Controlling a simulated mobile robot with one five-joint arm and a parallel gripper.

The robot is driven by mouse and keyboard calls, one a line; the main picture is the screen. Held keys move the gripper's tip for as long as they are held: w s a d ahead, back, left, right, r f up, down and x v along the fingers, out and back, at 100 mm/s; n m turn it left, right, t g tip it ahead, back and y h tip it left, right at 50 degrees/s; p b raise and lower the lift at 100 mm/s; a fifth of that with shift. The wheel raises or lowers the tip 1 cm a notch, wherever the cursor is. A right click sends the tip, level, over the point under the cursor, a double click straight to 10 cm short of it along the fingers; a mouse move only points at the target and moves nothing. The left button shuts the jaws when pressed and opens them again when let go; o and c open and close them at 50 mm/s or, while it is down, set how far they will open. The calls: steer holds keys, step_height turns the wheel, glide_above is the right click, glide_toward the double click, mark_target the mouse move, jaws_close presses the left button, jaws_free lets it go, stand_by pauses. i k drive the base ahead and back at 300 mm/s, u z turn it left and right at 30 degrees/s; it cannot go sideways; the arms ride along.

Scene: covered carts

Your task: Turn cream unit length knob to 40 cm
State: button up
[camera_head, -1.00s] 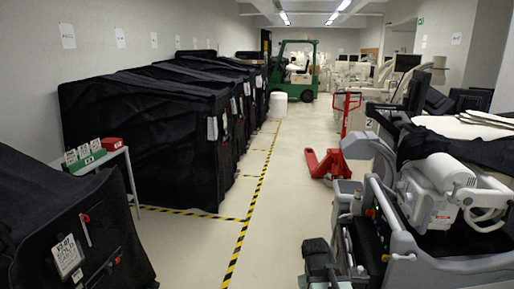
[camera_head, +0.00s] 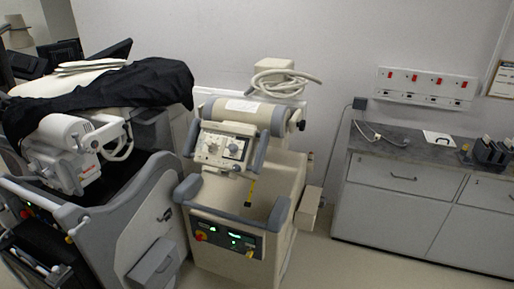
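A cream unit (camera_head: 261,179) with grey handles stands against the wall, just right of the middle-left of the head view. Its upper control panel (camera_head: 222,147) carries dials and knobs, among them a dark round knob (camera_head: 234,149) on the right side. I cannot read the scale or tell which knob sets the length. A lower dark panel (camera_head: 226,236) has green lit displays, a red button and a yellow tag. My gripper is not in view.
A grey-white machine (camera_head: 129,225) with a black cover (camera_head: 120,92) stands close on the left of the cream unit. A grey cabinet (camera_head: 392,209) stands on the right, under wall sockets (camera_head: 427,86). Some floor (camera_head: 330,262) is free between the unit and cabinet.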

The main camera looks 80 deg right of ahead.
mark_target(233, 149)
steer(key=z, duration=1.25)
steer(key=k, duration=1.15)
steer(key=z, duration=1)
steer(key=i, duration=1)
steer(key=u, duration=1.35)
